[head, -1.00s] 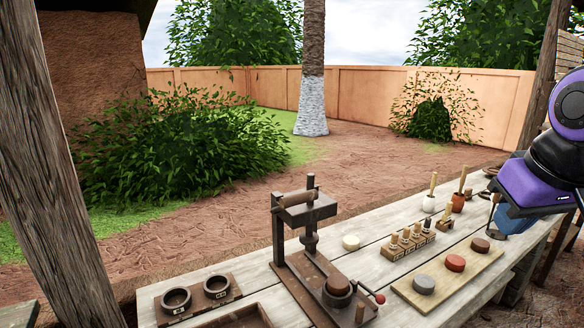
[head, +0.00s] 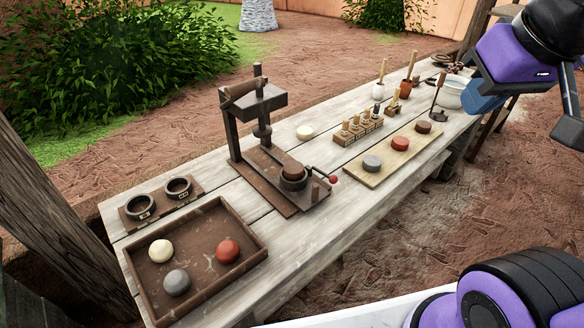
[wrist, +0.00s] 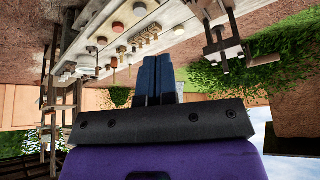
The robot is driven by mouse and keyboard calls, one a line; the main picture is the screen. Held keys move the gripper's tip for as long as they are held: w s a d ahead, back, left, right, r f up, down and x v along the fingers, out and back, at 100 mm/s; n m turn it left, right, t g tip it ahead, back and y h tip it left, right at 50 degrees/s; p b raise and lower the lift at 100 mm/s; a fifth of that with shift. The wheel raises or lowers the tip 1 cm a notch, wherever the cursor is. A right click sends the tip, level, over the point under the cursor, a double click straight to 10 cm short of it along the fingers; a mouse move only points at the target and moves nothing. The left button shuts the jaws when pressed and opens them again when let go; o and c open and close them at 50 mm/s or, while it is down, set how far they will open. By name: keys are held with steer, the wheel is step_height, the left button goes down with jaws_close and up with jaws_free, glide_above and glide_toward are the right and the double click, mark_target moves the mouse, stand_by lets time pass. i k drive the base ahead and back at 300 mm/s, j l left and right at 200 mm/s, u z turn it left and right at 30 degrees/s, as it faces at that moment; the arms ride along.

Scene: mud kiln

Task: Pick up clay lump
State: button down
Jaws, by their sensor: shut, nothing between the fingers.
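Several clay lumps are in the head view. A cream lump (head: 160,250), a grey lump (head: 176,282) and a red lump (head: 228,250) lie in the brown wooden tray (head: 255,232) at the near left of the table. A grey lump (head: 372,163), a red lump (head: 400,143) and a dark brown lump (head: 423,127) sit in a row on a light board (head: 385,172). My gripper (wrist: 155,62) is shut and empty, its dark blue fingers together. In the head view it is at the upper right, apart from the lumps.
A wooden press (head: 262,140) holding a brown lump (head: 294,170) stands mid-table, with a red-knobbed handle. Two small dark rings (head: 160,196) sit left. A pale disc (head: 304,132), stamps in a rack (head: 362,127) and small pots (head: 402,87) stand farther back. A wooden post (head: 48,185) rises left.

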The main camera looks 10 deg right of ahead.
mark_target(293, 170)
steer(key=i+l+u, duration=0.15)
steer(key=u, duration=0.2)
steer(key=i+l+u, duration=0.1)
steer(key=l+u, duration=0.2)
steer(key=i+l+u, duration=0.1)
steer(key=l+u, duration=0.25)
